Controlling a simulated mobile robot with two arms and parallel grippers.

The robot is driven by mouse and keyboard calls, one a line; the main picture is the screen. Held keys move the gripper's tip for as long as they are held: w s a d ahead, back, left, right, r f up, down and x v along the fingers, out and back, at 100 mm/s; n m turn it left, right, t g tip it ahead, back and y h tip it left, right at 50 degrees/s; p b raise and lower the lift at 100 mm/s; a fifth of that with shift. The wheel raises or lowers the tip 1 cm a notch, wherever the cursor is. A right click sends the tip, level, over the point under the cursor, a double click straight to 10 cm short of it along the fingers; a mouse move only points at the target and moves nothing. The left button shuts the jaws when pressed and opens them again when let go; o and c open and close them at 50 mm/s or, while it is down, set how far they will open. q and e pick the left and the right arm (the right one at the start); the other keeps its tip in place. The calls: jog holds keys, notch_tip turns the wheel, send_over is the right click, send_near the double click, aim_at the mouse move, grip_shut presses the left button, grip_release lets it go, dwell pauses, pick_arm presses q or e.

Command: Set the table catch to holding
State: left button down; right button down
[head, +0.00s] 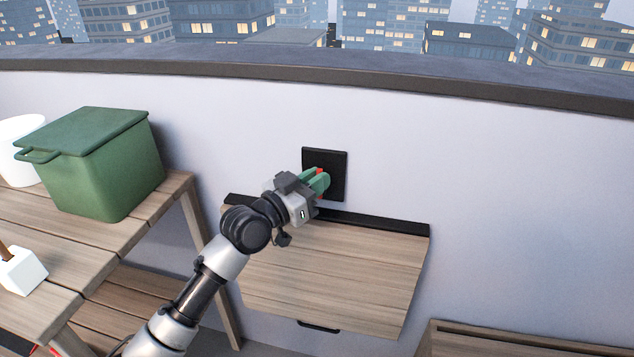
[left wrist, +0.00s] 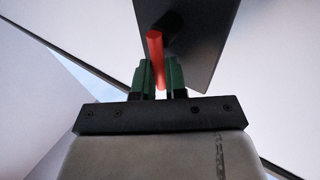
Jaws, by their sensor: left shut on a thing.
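The table catch is a black plate (head: 339,178) on the pale wall with a red lever (head: 320,171). Below it a wooden fold-down table (head: 330,265) is fixed to the wall by a black strip and slopes down towards its front edge. My left gripper (head: 318,182) is at the plate, its green fingers shut on the red lever. In the left wrist view the red lever (left wrist: 155,50) runs between the green fingers (left wrist: 160,78), with the black plate (left wrist: 205,40) behind it. The fingers hide part of the lever in the head view. My right gripper is not in view.
A slatted wooden bench (head: 85,245) on the left bears a green lidded bin (head: 105,170), a white pot (head: 18,150) and a small white block (head: 22,272). A wooden box edge (head: 520,342) is at the lower right. The wall right of the catch is clear.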

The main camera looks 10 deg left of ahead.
pick_arm(q)
jog(key=c, duration=1.4)
grip_release()
jog(key=shift+c, duration=0.2)
jog(key=v, duration=1.1)
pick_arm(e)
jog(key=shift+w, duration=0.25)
pick_arm(q)
jog(key=shift+f, duration=0.1)
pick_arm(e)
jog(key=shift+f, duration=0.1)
